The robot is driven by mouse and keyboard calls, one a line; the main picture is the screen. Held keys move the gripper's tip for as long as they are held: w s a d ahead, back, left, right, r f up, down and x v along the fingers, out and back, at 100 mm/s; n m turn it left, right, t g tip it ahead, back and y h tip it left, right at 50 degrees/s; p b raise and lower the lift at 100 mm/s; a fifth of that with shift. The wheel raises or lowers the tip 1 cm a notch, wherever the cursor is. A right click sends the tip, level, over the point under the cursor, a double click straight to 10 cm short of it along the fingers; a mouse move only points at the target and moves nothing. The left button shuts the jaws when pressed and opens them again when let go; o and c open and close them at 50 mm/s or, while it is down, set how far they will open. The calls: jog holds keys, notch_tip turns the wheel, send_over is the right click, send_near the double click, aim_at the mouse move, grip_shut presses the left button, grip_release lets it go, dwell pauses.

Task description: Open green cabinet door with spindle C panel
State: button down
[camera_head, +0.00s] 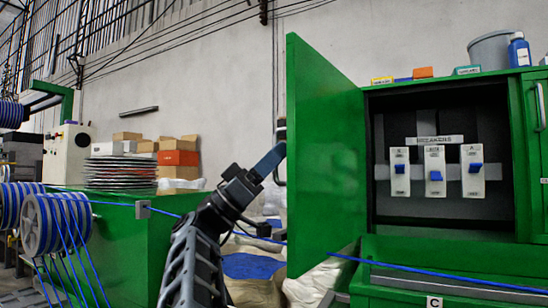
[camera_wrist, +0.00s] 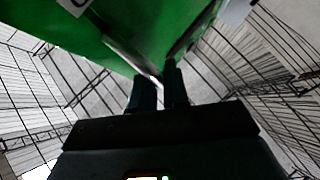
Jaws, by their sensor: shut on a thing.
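The green cabinet door (camera_head: 325,150) stands swung wide open to the left of the cabinet, its edge toward the right at the hinge. Inside the dark cabinet (camera_head: 440,212) is a breaker panel with blue switches on white plates (camera_head: 435,170). A "C" label (camera_head: 434,302) shows below. My gripper (camera_head: 280,152) is at the door's far left edge, shut on the door handle (camera_head: 280,178). In the wrist view, my gripper's dark fingers (camera_wrist: 160,86) close around the handle (camera_wrist: 152,70) beside the green door (camera_wrist: 140,30). The exact grip is partly hidden.
A blue cable (camera_head: 430,272) runs across the front below the open door. Cable reels (camera_head: 55,222) and a green machine (camera_head: 130,240) stand at the left. Boxes (camera_head: 178,158) are stacked behind. A grey bucket (camera_head: 490,50) and a blue bottle (camera_head: 518,50) stand on the cabinet top.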

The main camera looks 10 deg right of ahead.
jog(key=shift+d, duration=0.1)
jog(key=c, duration=1.2)
grip_release()
jog(key=shift+c, duration=0.2)
jog(key=b+v, duration=0.1)
jog(key=v, duration=0.6)
jog(key=shift+a+f, duration=0.25)
